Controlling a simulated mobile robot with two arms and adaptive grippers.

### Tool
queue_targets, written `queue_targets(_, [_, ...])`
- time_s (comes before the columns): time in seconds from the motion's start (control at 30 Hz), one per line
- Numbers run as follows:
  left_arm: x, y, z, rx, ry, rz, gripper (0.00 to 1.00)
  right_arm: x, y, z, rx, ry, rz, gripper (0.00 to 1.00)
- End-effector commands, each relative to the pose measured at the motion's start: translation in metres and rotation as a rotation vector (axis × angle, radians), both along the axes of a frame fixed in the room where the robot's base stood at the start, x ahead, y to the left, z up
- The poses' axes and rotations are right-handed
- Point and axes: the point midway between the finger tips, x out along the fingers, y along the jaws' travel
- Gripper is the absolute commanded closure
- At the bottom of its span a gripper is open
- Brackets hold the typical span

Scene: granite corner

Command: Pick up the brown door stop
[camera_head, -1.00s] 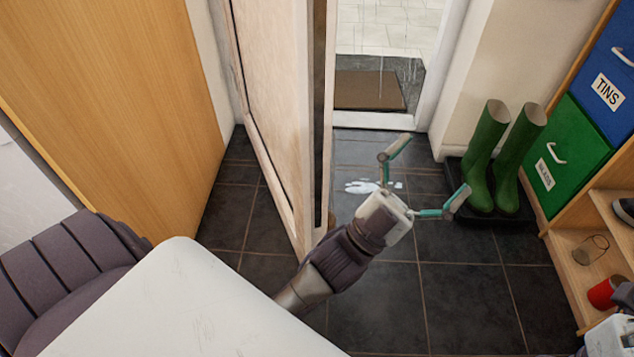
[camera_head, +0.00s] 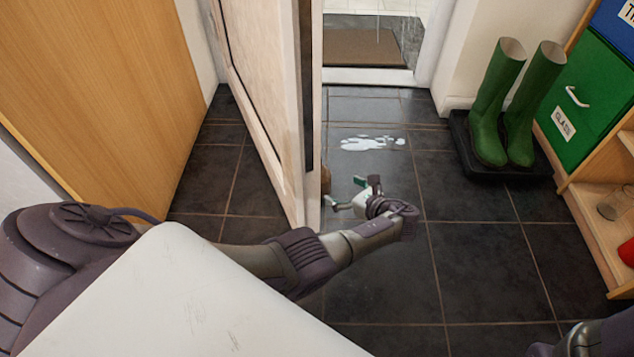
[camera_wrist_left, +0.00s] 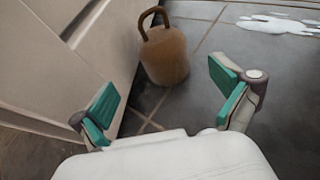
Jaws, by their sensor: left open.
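The brown door stop (camera_wrist_left: 165,57), a rounded weight with a loop handle on top, stands upright on the dark tiles beside the door in the left wrist view. In the head view only a brown sliver of it (camera_head: 325,180) shows past the door's edge. My left gripper (camera_head: 347,193) is low over the floor, just right of the door edge. Its green-padded fingers (camera_wrist_left: 167,92) are spread wide and empty, with the door stop beyond them and apart from them. Only part of my right arm shows at the bottom right; its gripper is out of view.
The open door (camera_head: 262,100) stands close to the left of my gripper. A white puddle (camera_head: 372,143) lies on the tiles beyond. Green boots (camera_head: 495,105) stand on a black tray (camera_head: 545,172) at right, by wooden shelves (camera_head: 597,205). The middle floor is clear.

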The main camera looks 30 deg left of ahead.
Motion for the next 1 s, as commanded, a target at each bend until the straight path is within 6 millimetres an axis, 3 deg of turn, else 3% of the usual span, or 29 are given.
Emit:
queue_targets(0.3, [0.016,0.054,-0.029,-0.003,-0.003,0.002,0.0,0.0,0.0,-0.037,0.001,0.001,0.0,0.6])
queue_targets(0.53, [0.02,0.068,-0.033,-0.005,-0.003,0.001,0.0,0.0,0.0,-0.045,0.0,0.001,0.0,0.6])
queue_targets(0.8, [0.031,0.095,-0.052,-0.005,-0.005,0.001,0.0,0.0,0.0,-0.082,0.0,0.0,0.0,0.6])
queue_targets(1.0, [0.035,0.109,-0.054,-0.006,-0.003,0.001,0.0,0.0,0.0,-0.091,0.0,0.001,0.0,0.6])
